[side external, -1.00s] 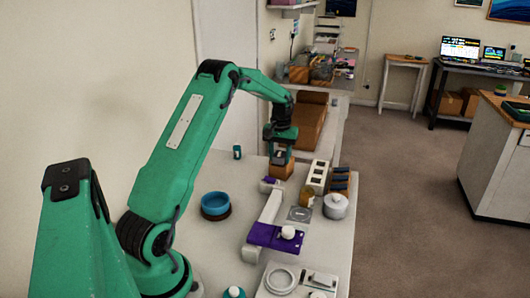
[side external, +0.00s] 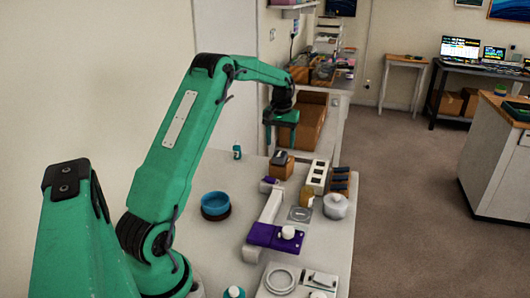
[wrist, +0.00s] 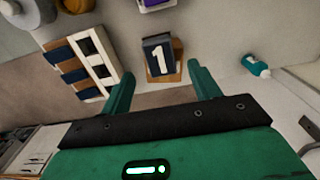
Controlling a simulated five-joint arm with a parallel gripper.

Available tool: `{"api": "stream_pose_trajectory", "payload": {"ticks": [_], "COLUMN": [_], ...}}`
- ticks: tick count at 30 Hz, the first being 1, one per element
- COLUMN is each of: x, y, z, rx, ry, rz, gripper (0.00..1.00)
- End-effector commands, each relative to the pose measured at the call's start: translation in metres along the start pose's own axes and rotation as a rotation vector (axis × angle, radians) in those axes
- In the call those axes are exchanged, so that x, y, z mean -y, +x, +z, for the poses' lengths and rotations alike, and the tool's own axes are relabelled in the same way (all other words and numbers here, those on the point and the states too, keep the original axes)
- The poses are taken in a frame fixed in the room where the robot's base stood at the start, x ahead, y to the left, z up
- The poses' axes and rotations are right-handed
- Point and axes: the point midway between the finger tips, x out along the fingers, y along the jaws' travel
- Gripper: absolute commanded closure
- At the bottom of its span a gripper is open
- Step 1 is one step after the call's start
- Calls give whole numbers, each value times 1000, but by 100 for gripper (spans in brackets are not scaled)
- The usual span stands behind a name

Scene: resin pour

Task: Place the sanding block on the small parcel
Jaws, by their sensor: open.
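The sanding block (side external: 280,157), dark with a pale side, rests on top of the small parcel (side external: 280,171), a brown box on the far part of the bench. In the wrist view the block (wrist: 153,43) shows a white "1" on its dark face, with the brown edge of the parcel (wrist: 151,75) around it. My gripper (side external: 281,138) is above the block and apart from it. In the wrist view my gripper (wrist: 160,68) has its two fingers spread with nothing between them.
A white rack (side external: 317,177) and a row of dark-handled tools (side external: 341,181) stand just right of the parcel. A lidded pot (side external: 335,206), a blue bowl (side external: 215,203) and a teal bottle (side external: 237,152) are nearby. A purple piece (side external: 272,238) lies nearer.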

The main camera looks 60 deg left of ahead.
Motion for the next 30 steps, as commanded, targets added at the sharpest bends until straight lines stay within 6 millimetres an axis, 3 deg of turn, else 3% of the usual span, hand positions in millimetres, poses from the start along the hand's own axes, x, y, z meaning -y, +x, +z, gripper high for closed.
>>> {"api": "stream_pose_trajectory", "payload": {"ticks": [6, 12, 30], "x": [0, 0, 0], "y": [-36, -57, -64], "z": [0, 0, 0], "rx": [-2, -1, 0], "ry": [0, 0, 0], "rz": [0, 0, 0], "gripper": [38, 38, 38]}}
